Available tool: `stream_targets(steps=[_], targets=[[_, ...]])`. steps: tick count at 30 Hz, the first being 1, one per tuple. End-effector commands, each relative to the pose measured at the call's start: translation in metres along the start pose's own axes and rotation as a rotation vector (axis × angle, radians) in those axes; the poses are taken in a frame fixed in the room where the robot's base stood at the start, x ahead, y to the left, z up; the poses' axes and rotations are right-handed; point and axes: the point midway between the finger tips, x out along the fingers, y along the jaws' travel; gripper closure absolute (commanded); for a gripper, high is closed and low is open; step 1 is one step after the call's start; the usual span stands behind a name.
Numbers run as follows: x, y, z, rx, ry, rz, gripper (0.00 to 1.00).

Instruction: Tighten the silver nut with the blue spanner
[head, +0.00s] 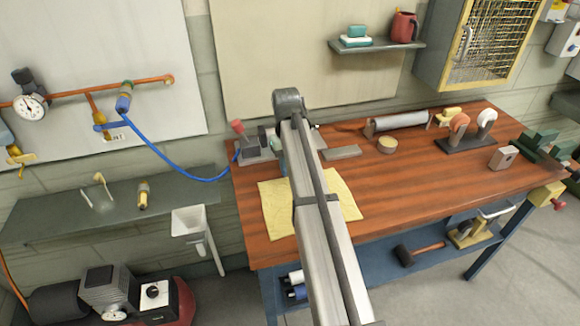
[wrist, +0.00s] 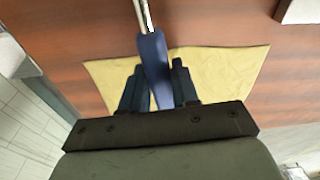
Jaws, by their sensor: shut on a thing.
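My gripper (wrist: 157,82) is shut on the blue handle of the spanner (wrist: 153,58), with one dark finger on each side. The spanner's silver shaft (wrist: 143,14) runs up out of the top of the wrist view, so its head is not seen there. The spanner is over the wooden bench top near the yellow cloth (wrist: 215,75). In the head view my arm covers the gripper, and I cannot make out the spanner. I cannot pick out the silver nut in either view.
The wooden bench (head: 400,185) holds a grey fixture with a red knob (head: 255,148), a flat grey block (head: 341,153), a round tin (head: 387,145) and a grey roll (head: 398,121). The yellow cloth (head: 276,212) lies under my arm. A blue hose (head: 185,173) hangs at left.

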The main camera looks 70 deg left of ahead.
Motion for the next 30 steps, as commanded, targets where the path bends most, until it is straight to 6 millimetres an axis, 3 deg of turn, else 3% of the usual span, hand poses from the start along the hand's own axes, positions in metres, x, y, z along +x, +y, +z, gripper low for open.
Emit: stream_targets(steps=[30], targets=[[-0.041, -0.001, -0.004, 0.0, 0.0, 0.0, 1.0]])
